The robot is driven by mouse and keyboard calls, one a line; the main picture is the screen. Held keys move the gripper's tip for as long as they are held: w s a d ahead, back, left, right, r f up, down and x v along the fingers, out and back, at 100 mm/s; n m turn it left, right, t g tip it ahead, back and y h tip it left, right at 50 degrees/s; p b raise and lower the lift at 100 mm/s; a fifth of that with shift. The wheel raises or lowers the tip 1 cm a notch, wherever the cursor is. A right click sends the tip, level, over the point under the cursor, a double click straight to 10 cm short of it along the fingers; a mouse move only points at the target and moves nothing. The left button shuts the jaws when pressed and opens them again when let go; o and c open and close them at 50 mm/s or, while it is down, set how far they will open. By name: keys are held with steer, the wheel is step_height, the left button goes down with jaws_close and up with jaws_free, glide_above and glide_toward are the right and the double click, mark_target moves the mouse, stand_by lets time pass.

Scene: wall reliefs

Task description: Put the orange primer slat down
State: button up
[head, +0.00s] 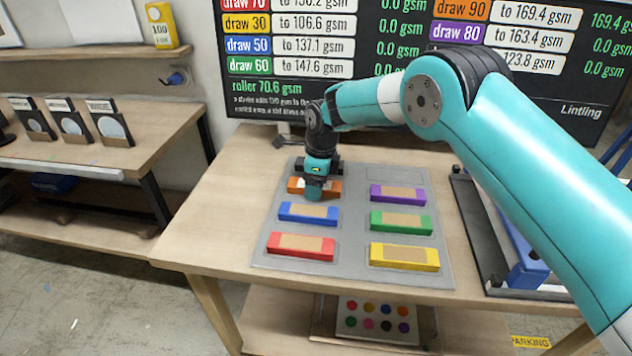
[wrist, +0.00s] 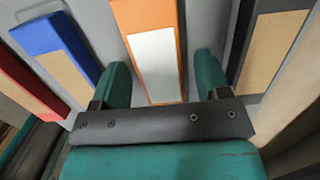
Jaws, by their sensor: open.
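The orange primer slat (head: 296,186) lies at the left of the grey board (head: 347,243), above the blue slat in the head view. My gripper (head: 314,189) is down over it and hides part of it. In the wrist view the orange slat (wrist: 180,35), with a pale white patch on its face, lies between the two green fingers of my gripper (wrist: 163,64). The fingers are open, one on each side, with visible gaps to the slat. The slat appears to lie flat on the board.
The blue slat (head: 309,213) and red slat (head: 301,246) lie in the same column. Purple (head: 397,194), green (head: 401,222) and yellow (head: 404,256) slats lie in the right column. The slot at the board's upper right (head: 394,175) is empty.

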step_height(320, 180, up, 12)
steer(key=d+b, duration=0.1)
steer(key=b, duration=0.1)
steer(key=s+d+r+n, duration=0.4)
steer(key=s+r+n, duration=0.3)
steer(key=s, duration=0.1)
steer(key=s+d+r+n+y, duration=0.1)
steer(key=s+d+n, duration=0.2)
steer(key=s+n, duration=0.3)
steer(key=s+d+r+n+y, duration=0.1)
steer(key=s+d+n, duration=0.2)
steer(key=s+n, duration=0.4)
steer(key=s+d+r+n, duration=0.1)
steer(key=s+d+n, duration=0.2)
steer(key=s+n, duration=0.4)
steer(key=s+p, duration=0.1)
steer(key=s, duration=0.8)
steer(key=shift+s+d+y, duration=0.35)
steer(key=shift+d+y, duration=0.05)
